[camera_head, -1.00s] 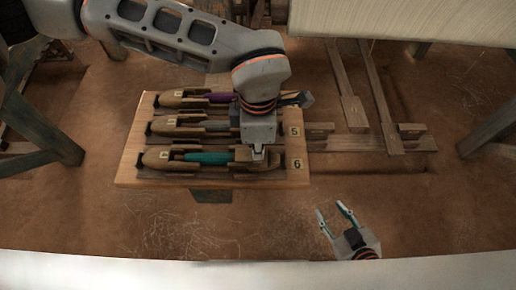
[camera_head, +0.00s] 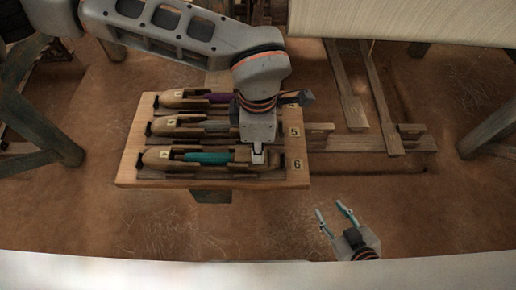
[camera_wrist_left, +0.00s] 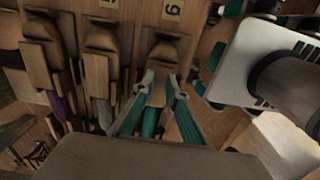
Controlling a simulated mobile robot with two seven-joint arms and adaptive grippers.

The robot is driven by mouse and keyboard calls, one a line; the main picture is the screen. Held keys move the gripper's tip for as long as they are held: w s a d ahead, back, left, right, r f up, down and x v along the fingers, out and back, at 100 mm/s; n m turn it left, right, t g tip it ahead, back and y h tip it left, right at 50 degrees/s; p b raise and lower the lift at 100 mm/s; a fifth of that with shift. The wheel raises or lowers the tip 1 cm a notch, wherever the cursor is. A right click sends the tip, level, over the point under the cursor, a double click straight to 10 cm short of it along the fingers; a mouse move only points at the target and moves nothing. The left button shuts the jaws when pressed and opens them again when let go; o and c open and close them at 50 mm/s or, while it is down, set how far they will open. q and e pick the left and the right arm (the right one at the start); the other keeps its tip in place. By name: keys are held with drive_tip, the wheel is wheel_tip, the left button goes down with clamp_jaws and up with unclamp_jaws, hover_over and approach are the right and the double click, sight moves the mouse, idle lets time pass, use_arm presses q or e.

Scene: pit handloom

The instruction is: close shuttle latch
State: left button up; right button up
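The wooden shuttle with the teal bobbin (camera_head: 208,158) lies in the front row of a wooden board (camera_head: 130,172), beside the label 6. It also shows in the left wrist view (camera_wrist_left: 163,50). My left gripper (camera_head: 259,157) is over its right part and hides some of it. In the left wrist view, the two fingertips of my left gripper (camera_wrist_left: 161,80) are apart, with a wooden piece of this shuttle between or below them; contact cannot be told. The latch cannot be made out clearly. My right gripper (camera_head: 331,209) is open and empty, right of the board and nearer me.
A shuttle with a purple bobbin (camera_head: 218,98) and one with a grey bobbin (camera_head: 215,126) lie in the rows behind. Wooden loom treadles (camera_head: 378,100) stand at the right. The cloth (camera_head: 400,18) hangs at the top right. Bare floor lies in front of the board.

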use_arm(q)
wheel_tip(320, 180, up, 11)
drive_tip(key=shift+r, duration=0.15)
idle(0.7)
